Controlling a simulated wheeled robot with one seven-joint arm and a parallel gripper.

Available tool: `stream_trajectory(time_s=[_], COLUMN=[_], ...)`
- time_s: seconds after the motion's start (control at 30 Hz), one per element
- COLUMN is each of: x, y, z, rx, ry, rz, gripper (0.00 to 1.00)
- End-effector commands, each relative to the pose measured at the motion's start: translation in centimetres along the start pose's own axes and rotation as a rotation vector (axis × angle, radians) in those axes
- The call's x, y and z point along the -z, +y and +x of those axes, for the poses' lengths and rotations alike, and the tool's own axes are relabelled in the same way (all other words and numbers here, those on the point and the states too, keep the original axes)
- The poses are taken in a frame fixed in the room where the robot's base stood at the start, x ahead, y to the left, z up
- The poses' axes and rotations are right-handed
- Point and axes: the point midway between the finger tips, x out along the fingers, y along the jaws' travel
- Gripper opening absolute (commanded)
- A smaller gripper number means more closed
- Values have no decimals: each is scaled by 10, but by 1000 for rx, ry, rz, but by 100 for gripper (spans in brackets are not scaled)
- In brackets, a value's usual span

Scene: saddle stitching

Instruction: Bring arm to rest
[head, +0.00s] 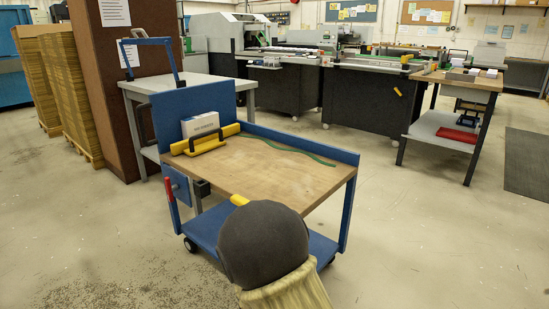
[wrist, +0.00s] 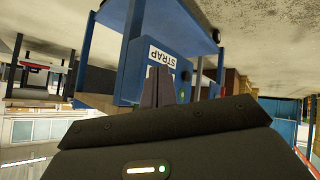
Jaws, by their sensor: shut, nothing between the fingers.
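My gripper (wrist: 161,88) shows in the wrist view with its two dark fingers together and nothing between them. That view is upside down, with the floor at the top. Beyond the fingers is a blue box (wrist: 178,62) labelled STRAP on the blue cart. In the head view my dark rounded arm link covers the cart's near right part, and the gripper is hidden. A small yellow piece (head: 239,200) shows just above the link; I cannot tell what it belongs to.
The blue cart (head: 265,175) has a wooden top. On it are a white box (head: 201,125), a yellow bar with a black handle (head: 205,140) and a green strap (head: 290,150). A brown pillar (head: 105,90) stands left. A wooden bench (head: 460,80) stands right.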

Motion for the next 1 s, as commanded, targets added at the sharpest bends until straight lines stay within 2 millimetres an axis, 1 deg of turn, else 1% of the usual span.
stream_trajectory(time_s=[0.03, 0.1, 0.17, 0.27, 0.3, 0.37, 0.4, 0.5, 0.7, 0.9, 0.93, 1.0], x=[3, -2, -6, -16, -20, -28, -32, -45, -68, -86, -86, -78], y=[19, 36, 51, 75, 85, 98, 106, 124, 148, 165, 166, 168], z=[-16, -34, -51, -82, -95, -116, -129, -158, -204, -243, -248, -253], rx=[24, 61, 88, 125, 136, 149, 155, 160, 146, 119, 117, 120], ry=[-42, -104, -156, -240, -273, -322, -353, -422, -527, -612, -622, -620], rz=[48, 102, 144, 208, 230, 261, 280, 316, 366, 397, 399, 395], gripper=[0, 0, 0, 0, 0, 0, 0, 0, 0, 0, 0, 0])
